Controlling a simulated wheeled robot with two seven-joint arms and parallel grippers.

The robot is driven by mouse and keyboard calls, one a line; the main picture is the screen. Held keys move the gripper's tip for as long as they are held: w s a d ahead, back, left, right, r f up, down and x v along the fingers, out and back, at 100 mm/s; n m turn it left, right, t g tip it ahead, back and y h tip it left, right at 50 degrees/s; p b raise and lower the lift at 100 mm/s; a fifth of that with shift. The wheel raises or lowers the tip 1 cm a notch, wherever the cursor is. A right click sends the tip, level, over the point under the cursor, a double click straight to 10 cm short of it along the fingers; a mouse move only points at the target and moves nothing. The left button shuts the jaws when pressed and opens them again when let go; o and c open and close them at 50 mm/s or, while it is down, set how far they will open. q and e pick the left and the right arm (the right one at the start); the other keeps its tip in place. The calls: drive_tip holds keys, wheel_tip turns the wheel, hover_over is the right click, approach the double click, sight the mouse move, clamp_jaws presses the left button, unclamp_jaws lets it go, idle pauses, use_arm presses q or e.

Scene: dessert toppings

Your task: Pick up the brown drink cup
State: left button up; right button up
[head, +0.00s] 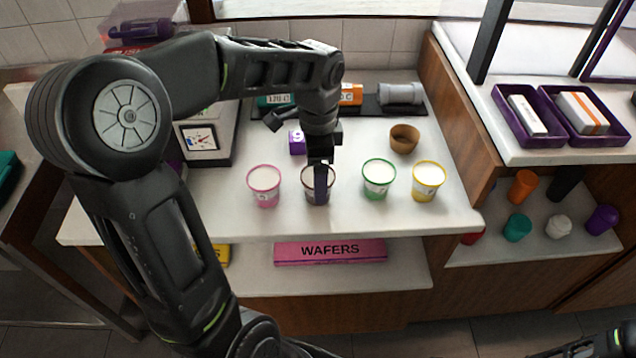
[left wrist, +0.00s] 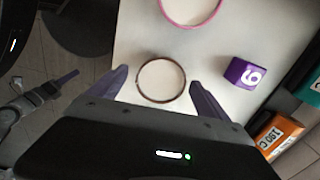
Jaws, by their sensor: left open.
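The brown drink cup (head: 309,197), with a brown rim and pale filling, stands upright on the white counter between the pink and green cups. My left gripper (head: 319,182) is open above it, pointing down and covering part of it in the head view. In the left wrist view the cup's round rim (left wrist: 162,80) lies between the two spread purple fingers, with a gap on each side. A dark part of my right arm (head: 590,345) shows at the head view's bottom right corner; its finger state is unclear.
A pink cup (head: 264,187) stands to the left, and a green cup (head: 378,179) and a yellow cup (head: 427,181) to the right. The front counter edge is clear.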

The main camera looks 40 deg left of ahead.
use_arm(q)
drive_tip(key=shift+w+f+p, duration=0.1)
drive_tip(key=shift+f+p, duration=0.4)
drive_tip(key=shift+f, duration=2.1)
drive_tip(key=c, duration=1.6)
drive_tip(key=shift+o, duration=0.2)
drive_tip(key=shift+r, duration=0.15)
wheel_tip(320, 180, up, 10)
drive_tip(key=shift+f+b, duration=0.1)
drive_tip(key=shift+b, duration=0.3)
